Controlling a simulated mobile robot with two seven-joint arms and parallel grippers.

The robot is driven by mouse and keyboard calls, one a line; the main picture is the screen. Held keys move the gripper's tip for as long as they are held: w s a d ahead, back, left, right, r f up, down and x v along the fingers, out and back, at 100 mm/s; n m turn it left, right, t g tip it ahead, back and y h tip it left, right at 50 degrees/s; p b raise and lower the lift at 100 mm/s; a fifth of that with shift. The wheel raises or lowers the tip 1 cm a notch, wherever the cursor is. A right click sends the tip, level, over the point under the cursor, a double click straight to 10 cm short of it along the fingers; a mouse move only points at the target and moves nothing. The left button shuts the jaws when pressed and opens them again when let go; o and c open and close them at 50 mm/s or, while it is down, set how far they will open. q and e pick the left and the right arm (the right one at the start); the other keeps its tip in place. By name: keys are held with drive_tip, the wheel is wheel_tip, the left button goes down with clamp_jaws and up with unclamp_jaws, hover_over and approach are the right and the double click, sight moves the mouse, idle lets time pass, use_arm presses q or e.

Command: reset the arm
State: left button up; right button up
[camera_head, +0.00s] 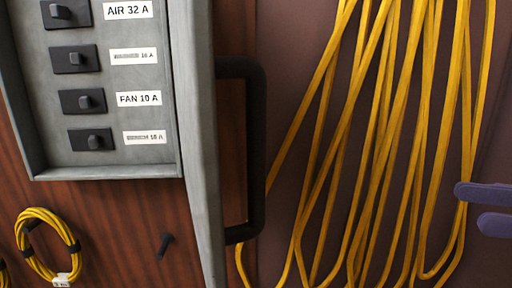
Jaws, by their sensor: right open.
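My right gripper (472,208) enters at the right edge, with two purple-blue fingers, one above the other. A narrow gap shows between them; it is open and nothing is seen between the fingers. It is in front of the hanging yellow cable (400,110), and I cannot tell whether it touches the cable. The rest of my right arm is out of view. My left gripper is not in view.
A grey switch panel (110,172) with black switches and labels such as "FAN 10 A" is at upper left. A grey door edge with a black handle (257,150) stands beside it. A coiled yellow cable (27,246) hangs on the wooden wall at lower left.

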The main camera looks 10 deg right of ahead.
drive_tip(key=w+a+f+m+t+h, duration=0.2)
drive_tip(key=a+f+m+h, duration=0.4)
drive_tip(key=a+f+h, duration=0.55)
drive_tip(key=s+d+f+m+g+h, duration=0.2)
drive_tip(key=s+g, duration=0.2)
drive_tip(key=s, duration=0.3)
drive_tip(key=s+d+f+m+g+h, duration=0.1)
drive_tip(key=s+d+f+m+g, duration=0.1)
drive_tip(key=s+g, duration=0.35)
wheel_tip(320, 180, up, 31)
drive_tip(key=t+p, duration=0.2)
drive_tip(key=p, duration=2.8)
drive_tip(key=shift+s+a+f+p, duration=0.15)
drive_tip(key=shift+s+p, duration=0.1)
drive_tip(key=shift+p, duration=0.15)
